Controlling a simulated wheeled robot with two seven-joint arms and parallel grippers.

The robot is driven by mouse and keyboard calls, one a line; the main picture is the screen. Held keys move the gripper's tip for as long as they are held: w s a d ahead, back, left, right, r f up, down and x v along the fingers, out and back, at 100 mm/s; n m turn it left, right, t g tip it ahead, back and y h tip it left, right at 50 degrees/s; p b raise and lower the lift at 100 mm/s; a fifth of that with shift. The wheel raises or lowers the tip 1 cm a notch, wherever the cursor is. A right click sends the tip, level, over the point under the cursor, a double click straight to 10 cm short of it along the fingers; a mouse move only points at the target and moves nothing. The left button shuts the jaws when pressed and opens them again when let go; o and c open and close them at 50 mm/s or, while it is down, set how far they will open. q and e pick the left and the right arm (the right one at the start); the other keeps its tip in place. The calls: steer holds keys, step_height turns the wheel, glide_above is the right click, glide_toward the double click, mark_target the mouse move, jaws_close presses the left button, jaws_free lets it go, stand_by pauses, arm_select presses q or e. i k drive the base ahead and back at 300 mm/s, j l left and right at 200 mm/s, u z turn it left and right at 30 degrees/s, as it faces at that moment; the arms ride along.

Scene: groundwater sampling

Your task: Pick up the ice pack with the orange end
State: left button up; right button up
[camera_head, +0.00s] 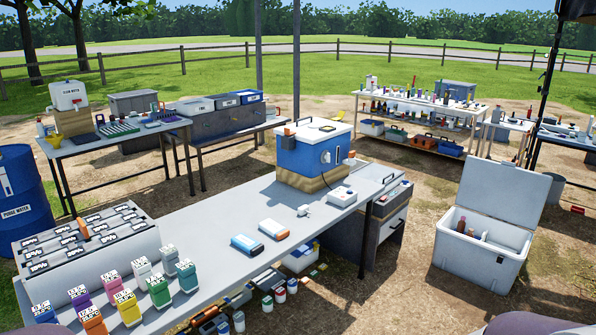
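An ice pack with an orange end (274,229) lies flat on the long grey table, near the middle of its front edge. A similar pack with a blue end (246,244) lies just to its left, with a small gap between them. Neither of my grippers shows in the head view. Only rounded grey parts, probably my arms, show at the bottom left and bottom right edges.
Several coloured bottles (158,291) and a divided grey rack (90,258) fill the table's left end. A blue and white cooler (312,155) and a small white device (342,197) stand at its far end. An open white chest (480,265) stands right. The table middle (205,229) is clear.

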mark_target(271, 227)
steer(key=i+l+z, duration=0.2)
steer(key=i+z, duration=0.25)
steer(key=i, duration=0.2)
steer(key=i+z, duration=0.5)
steer(key=i, duration=0.15)
steer(key=i+j+u, duration=0.4)
steer(key=i, duration=0.35)
steer(key=i+u, duration=0.4)
steer(key=i, duration=0.4)
steer(key=i+j, duration=0.35)
steer(key=i, duration=0.05)
